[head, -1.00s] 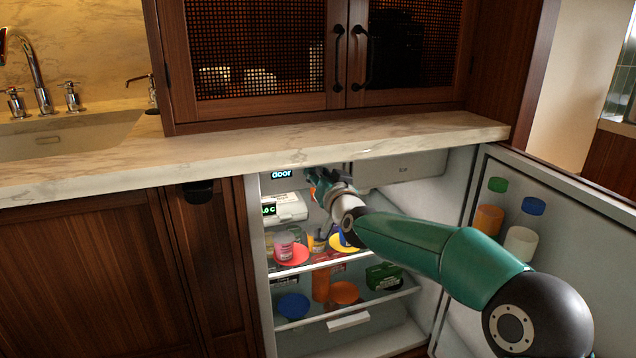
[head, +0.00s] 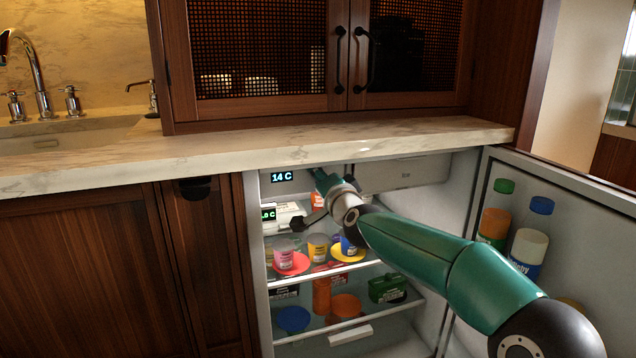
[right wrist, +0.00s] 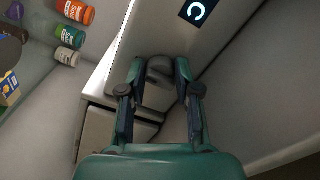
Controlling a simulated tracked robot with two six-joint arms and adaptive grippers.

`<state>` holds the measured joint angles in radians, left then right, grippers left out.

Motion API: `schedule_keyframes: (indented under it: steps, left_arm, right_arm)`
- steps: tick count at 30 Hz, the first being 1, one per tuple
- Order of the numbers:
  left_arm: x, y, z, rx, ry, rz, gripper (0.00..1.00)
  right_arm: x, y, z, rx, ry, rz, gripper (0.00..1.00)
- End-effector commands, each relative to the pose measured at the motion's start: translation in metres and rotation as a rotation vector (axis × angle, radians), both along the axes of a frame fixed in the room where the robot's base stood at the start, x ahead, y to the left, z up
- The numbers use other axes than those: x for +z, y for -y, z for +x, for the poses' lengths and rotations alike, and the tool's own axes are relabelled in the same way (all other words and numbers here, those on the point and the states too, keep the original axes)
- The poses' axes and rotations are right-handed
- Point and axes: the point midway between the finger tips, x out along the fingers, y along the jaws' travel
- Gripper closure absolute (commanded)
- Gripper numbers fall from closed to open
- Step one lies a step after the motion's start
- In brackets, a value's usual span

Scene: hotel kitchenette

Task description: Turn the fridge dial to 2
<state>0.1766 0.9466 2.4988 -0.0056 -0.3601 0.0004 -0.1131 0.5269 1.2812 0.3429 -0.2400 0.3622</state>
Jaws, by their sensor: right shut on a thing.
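The fridge dial (right wrist: 160,68) is a small grey round knob at the upper middle of the right wrist view. My right gripper (right wrist: 160,76) is shut on it, one finger on each side. No number or pointer mark on the dial is readable. In the head view my right gripper (head: 326,184) reaches into the upper part of the open fridge, and the dial is hidden there. A small display (head: 283,176) at the fridge's upper left reads "14 C". My left gripper is not in view.
The marble counter (head: 260,153) overhangs the fridge. Below my gripper, the glass shelves (head: 340,316) hold jars on coloured discs and boxes. A white device (head: 288,214) with a green readout stands at left. The open door (head: 470,225) with bottles stands at right.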

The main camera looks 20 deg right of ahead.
Motion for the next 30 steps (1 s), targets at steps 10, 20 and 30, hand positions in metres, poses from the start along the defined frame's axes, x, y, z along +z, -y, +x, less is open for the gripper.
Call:
schedule_keyframes:
  steps: [10,20,30]
  left_arm:
    - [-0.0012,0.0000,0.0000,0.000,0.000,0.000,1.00]
    - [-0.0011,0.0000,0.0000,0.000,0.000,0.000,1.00]
    - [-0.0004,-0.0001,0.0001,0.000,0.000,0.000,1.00]
  right_arm:
    - [-0.0027,0.0031,0.0003,-0.005,-0.005,0.022,1.00]
    - [-0.0022,0.0023,0.0003,-0.004,-0.004,0.020,0.43]
    - [-0.0005,0.0012,-0.0019,-0.002,-0.002,0.018,0.43]
